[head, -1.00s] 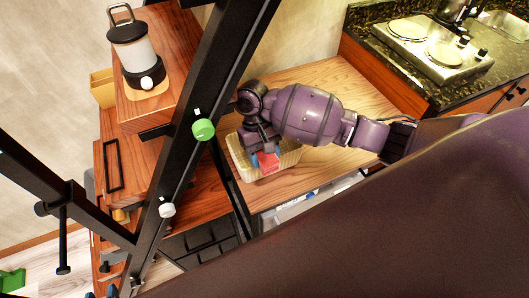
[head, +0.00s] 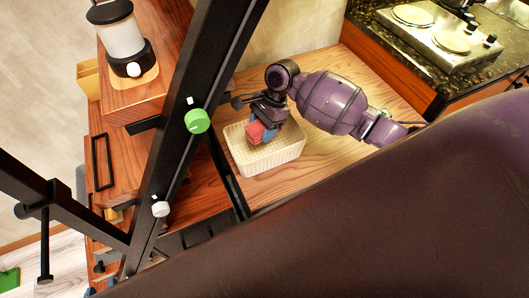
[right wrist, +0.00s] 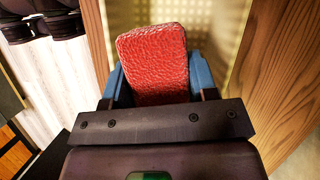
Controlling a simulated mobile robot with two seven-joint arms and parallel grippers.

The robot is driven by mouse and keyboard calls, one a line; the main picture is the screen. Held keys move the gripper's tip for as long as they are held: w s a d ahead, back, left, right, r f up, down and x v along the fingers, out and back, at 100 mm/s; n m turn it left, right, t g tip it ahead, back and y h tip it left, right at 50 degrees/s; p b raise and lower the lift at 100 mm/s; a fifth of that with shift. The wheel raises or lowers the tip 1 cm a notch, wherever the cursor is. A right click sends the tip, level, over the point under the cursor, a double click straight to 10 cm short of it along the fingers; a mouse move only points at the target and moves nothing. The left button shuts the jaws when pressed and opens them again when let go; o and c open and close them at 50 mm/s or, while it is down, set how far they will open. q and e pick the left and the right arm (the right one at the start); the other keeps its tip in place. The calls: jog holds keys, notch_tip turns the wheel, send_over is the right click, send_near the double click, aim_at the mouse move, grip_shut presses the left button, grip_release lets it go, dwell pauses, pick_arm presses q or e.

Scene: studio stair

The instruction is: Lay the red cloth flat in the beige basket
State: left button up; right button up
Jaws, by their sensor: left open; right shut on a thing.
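The beige basket (head: 284,157) sits on the wooden counter in the middle of the head view. My right gripper (head: 262,134) is over the basket's far left part, its blue fingers shut on the red cloth (head: 254,132). In the right wrist view the red cloth (right wrist: 153,62) is a compact, textured, rounded block between the blue fingers. The basket's patterned inside (right wrist: 218,22) shows behind it there. I cannot tell whether the cloth touches the basket floor. My left gripper is in neither view.
A black frame post (head: 190,140) with a green knob (head: 197,121) crosses in front, left of the basket. A lantern (head: 122,38) stands on the wooden unit at the left. A hob (head: 430,30) lies at the back right. The counter right of the basket is partly clear.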

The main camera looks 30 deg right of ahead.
jog(key=shift+w+d+f+m+t, duration=0.2)
jog(key=shift+w+d+m+t, duration=0.15)
jog(key=shift+m, duration=0.55)
jog(key=shift+w+f, duration=0.1)
jog(key=shift+f, duration=0.1)
jog(key=b, duration=0.2)
send_over(260, 153)
jog(key=d, duration=0.1)
notch_tip(260, 153, down, 5)
jog(key=shift+d+f, duration=0.1)
jog(key=shift+f, duration=2.25)
jog(key=o, duration=0.9)
jog(key=shift+f, duration=0.1)
jog(key=shift+o, duration=0.2)
